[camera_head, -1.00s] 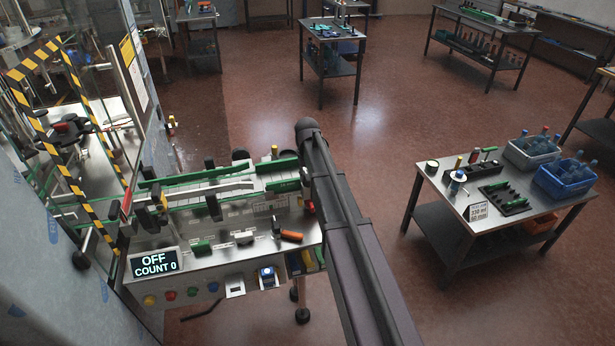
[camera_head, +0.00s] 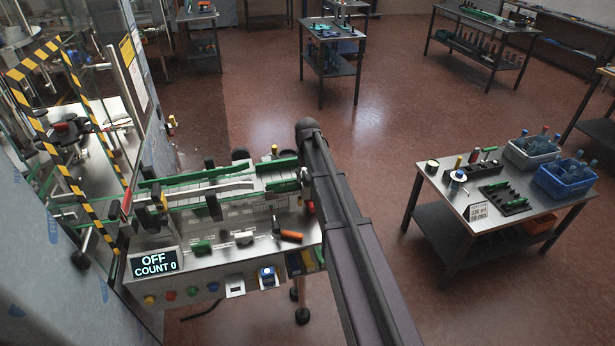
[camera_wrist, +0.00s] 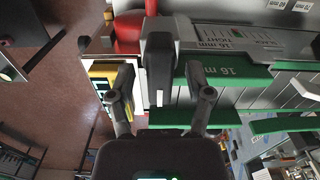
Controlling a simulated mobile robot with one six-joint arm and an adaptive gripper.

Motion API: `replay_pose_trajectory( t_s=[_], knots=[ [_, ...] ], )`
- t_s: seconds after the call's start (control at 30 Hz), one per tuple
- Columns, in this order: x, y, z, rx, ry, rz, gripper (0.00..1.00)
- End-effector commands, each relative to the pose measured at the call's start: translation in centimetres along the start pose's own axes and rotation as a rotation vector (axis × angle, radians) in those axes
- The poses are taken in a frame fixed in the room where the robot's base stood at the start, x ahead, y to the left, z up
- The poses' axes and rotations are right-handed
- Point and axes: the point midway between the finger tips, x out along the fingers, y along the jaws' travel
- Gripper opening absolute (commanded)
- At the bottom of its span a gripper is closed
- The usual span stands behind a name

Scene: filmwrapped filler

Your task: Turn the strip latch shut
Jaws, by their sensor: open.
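In the wrist view my gripper (camera_wrist: 160,82) is open, one finger on each side of a dark grey upright block (camera_wrist: 158,50) with a pale stripe. This block appears to be the latch; I cannot tell whether a finger touches it. Beside it lies a green strip (camera_wrist: 228,72) marked "16 mm". A red part (camera_wrist: 128,28) shows left of the block. In the head view the green rail strip (camera_head: 284,185) ends beside my arm, which hides my gripper and most of the latch area.
The conveyor bench has a display (camera_head: 155,262) reading OFF, COUNT 0, and an orange-handled tool (camera_head: 290,236) on its top. Yellow part (camera_wrist: 103,72) is close to the left finger. A side table (camera_head: 455,205) with blue crate (camera_head: 566,180) stands at right, with open floor between.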

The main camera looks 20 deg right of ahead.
Motion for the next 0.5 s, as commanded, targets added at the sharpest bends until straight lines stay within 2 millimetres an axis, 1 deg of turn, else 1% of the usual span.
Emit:
replay_pose_trajectory(
  t_s=[0.5],
  knots=[
    [0.0, 0.0, 0.0, -0.322, 0.0, 0.0, 0.66]
  ],
)
